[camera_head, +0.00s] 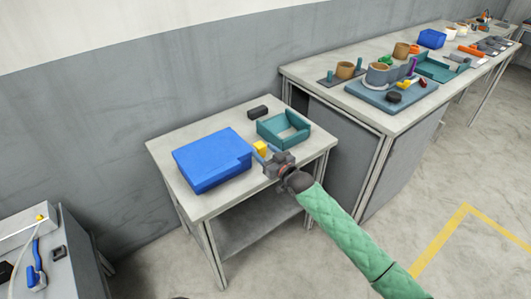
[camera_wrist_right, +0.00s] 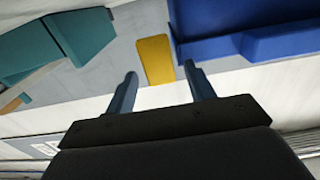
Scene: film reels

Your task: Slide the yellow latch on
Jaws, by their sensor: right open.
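The yellow latch (camera_head: 260,147) is a small yellow block on the small table, between the blue box and the teal tray. In the right wrist view the yellow latch (camera_wrist_right: 155,60) lies just beyond the fingertips, roughly in line with the space between them. My right gripper (camera_head: 267,157) is open with nothing between its fingers, close to the near side of the latch. Its two fingers also show in the right wrist view (camera_wrist_right: 160,70). The blue box (camera_head: 210,155) stands to the left of the latch. My left gripper is not in view.
The teal tray (camera_head: 268,133) sits right of the latch, and a small black block (camera_head: 258,112) lies behind. The small table (camera_head: 165,143) has bare top at its left. A longer bench (camera_head: 330,68) at the right holds several pots and trays. A grey wall is behind.

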